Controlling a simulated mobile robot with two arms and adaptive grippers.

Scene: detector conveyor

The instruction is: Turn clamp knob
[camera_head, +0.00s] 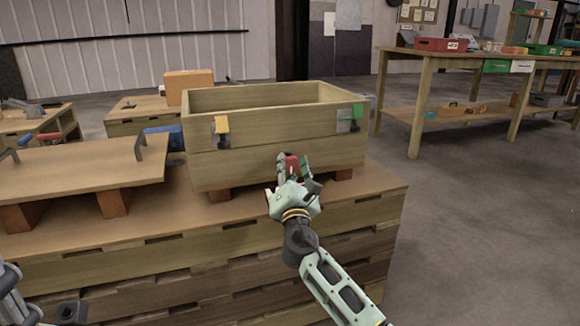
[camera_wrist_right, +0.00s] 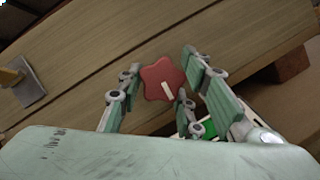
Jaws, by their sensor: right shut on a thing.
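The clamp knob (camera_wrist_right: 160,82) is red and star-shaped with a white mark. It is at the front wall of the wooden crate (camera_head: 230,168). In the head view a small red part of the knob (camera_head: 291,162) shows between the fingers. My right gripper (camera_wrist_right: 160,75) is shut on the knob, with a green-padded finger on each side. In the head view my right gripper (camera_head: 291,171) reaches the crate's lower front from below. A yellow clamp (camera_head: 222,125) and a green clamp (camera_head: 357,112) sit on the upper front.
The crate stands on blocks on a stacked wooden platform (camera_head: 225,213). A wooden lid with two dark handles (camera_head: 70,172) lies on blocks to the left. A table with bins (camera_head: 424,62) stands at the back right. The floor at right is clear.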

